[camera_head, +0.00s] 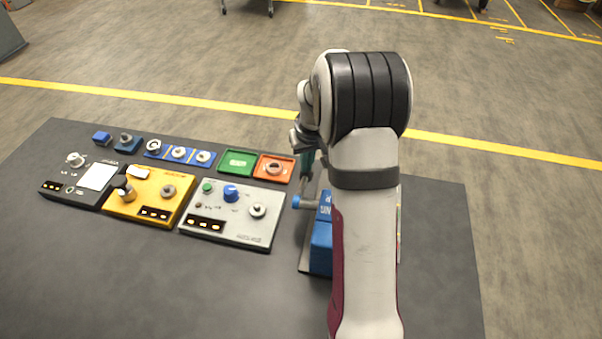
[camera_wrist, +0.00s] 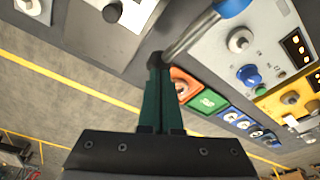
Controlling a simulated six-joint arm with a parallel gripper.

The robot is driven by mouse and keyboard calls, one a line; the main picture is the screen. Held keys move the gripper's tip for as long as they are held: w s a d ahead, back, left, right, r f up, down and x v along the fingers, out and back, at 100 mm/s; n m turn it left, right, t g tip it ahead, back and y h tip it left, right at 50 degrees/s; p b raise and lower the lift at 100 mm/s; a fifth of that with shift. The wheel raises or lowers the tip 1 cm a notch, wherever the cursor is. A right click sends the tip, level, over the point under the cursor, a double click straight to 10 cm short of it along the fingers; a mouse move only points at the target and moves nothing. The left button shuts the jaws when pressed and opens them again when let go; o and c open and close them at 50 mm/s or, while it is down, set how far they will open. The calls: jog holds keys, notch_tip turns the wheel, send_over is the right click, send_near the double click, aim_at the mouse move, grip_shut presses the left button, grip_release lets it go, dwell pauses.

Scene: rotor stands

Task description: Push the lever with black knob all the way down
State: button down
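A round black knob (camera_wrist: 112,12) stands over a white panel (camera_wrist: 138,14) at the top of the wrist view; its shaft is not clear. My arm hides that area in the head view. Another black knob (camera_head: 121,182) sits on the yellow panel (camera_head: 148,212) at left in the head view. I cannot tell for sure which belongs to the lever. My gripper (camera_wrist: 156,62) has its green fingers together and shows nothing held. Its tips overlap the end of a grey rod with a blue end (camera_wrist: 232,6); contact is unclear.
A blue device (camera_head: 320,246) stands beside my arm. A grey panel (camera_head: 235,228) with a blue knob (camera_head: 231,193) lies to its left. Green (camera_head: 238,162) and orange (camera_head: 274,167) trays lie behind. The front left of the dark table (camera_head: 110,280) is clear.

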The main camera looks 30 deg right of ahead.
notch_tip(320, 180, up, 13)
dwell(0.9)
